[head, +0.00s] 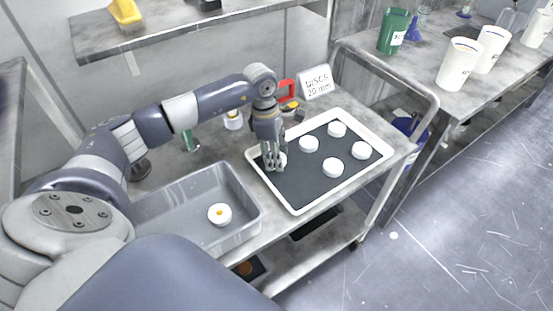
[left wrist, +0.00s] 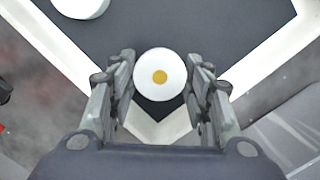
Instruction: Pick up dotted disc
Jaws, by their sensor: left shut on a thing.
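The dotted disc (left wrist: 160,75) is white and round with a yellow-orange dot at its centre. In the left wrist view it sits between my two fingers. My left gripper (head: 273,164) points down over the left part of the white-rimmed tray (head: 296,210) with a dark mat and is shut on this disc; its fingers hide most of the disc in the head view. I cannot tell whether the disc still touches the mat. Another white disc with an orange dot (head: 219,214) lies in the grey bin (head: 254,224). My right gripper is not in view.
Several plain white discs, such as one near the tray's middle (head: 309,143), lie on the mat. A sign reading "DISCS 20 mm" (head: 318,82) stands behind the tray. A red-handled object (head: 287,90) and a small bottle (head: 233,120) stand behind the gripper. A shelf (head: 190,28) hangs above.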

